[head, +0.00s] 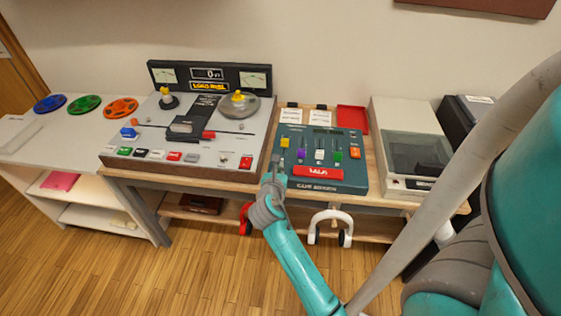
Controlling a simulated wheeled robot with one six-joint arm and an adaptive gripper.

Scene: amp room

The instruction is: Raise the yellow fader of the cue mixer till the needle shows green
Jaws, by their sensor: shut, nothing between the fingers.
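The teal cue mixer (345,184) sits on the wooden bench, right of the tape machine. Its yellow fader (285,142) is the leftmost of a row of coloured faders and stands near the upper left of the panel. My gripper (279,165) is shut and empty over the mixer's lower left edge, just below the yellow fader in the picture. A small gap shows between the fingertips and the fader knob; contact cannot be made out. A small dark window (328,131) is on the mixer's top; no needle can be read in it.
Purple (301,155), white (319,154) and green (338,156) faders stand close to the right of the yellow one. The tape machine (215,130) with two needle meters is at left. A turntable-like grey unit (410,120) is at right. Headphones (330,221) hang below the bench's front.

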